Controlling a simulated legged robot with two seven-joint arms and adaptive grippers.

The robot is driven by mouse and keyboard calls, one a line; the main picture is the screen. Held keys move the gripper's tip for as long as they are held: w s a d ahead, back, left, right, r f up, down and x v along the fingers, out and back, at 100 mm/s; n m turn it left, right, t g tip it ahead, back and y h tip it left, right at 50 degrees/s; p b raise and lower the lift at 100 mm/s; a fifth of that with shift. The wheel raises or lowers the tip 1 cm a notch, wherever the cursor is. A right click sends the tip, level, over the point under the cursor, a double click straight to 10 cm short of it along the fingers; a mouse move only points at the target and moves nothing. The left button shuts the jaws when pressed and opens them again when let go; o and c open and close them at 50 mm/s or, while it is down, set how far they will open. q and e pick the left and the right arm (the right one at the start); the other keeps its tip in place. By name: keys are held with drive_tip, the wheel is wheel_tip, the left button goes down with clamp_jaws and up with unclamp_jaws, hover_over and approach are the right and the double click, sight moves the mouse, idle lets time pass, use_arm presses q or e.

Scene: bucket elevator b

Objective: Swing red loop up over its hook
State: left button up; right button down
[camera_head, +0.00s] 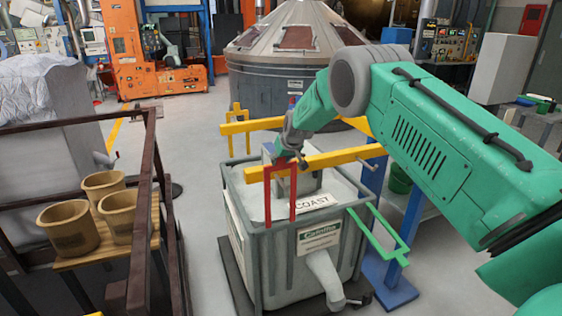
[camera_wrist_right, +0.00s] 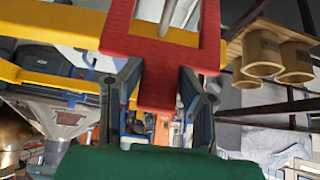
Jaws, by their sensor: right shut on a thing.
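The red loop (camera_head: 293,192) is a flat rectangular frame at the front of the grey bin, upright beside the near yellow bar (camera_head: 325,159). My right gripper (camera_head: 290,158) is at the loop's upper end. In the right wrist view the fingers (camera_wrist_right: 160,95) close on the red tab of the loop (camera_wrist_right: 125,38). The yellow bar crosses behind the loop there, and a grey rod (camera_wrist_right: 167,14) shows through its opening. A thin grey pin (camera_head: 366,164) juts near the bar's right end; I cannot tell whether it is the hook. My left gripper is not in view.
The grey bin (camera_head: 262,262) stands below, with a white pipe (camera_head: 325,276) in front. A green loop (camera_head: 384,238) sticks out at its right, and a yellow loop (camera_head: 237,117) stands behind. Clay pots (camera_head: 70,227) stand on a shelf at left behind a brown rail (camera_head: 143,215).

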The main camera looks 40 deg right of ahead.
drive_tip(key=c, duration=1.1)
unclamp_jaws()
drive_tip(key=shift+w+f, duration=0.1)
drive_tip(key=shift+w, duration=0.1)
drive_tip(key=shift+s, duration=0.1)
drive_tip(key=shift+s+r, duration=0.15)
drive_tip(key=shift+r, duration=0.15)
drive_tip(key=v, duration=1.1)
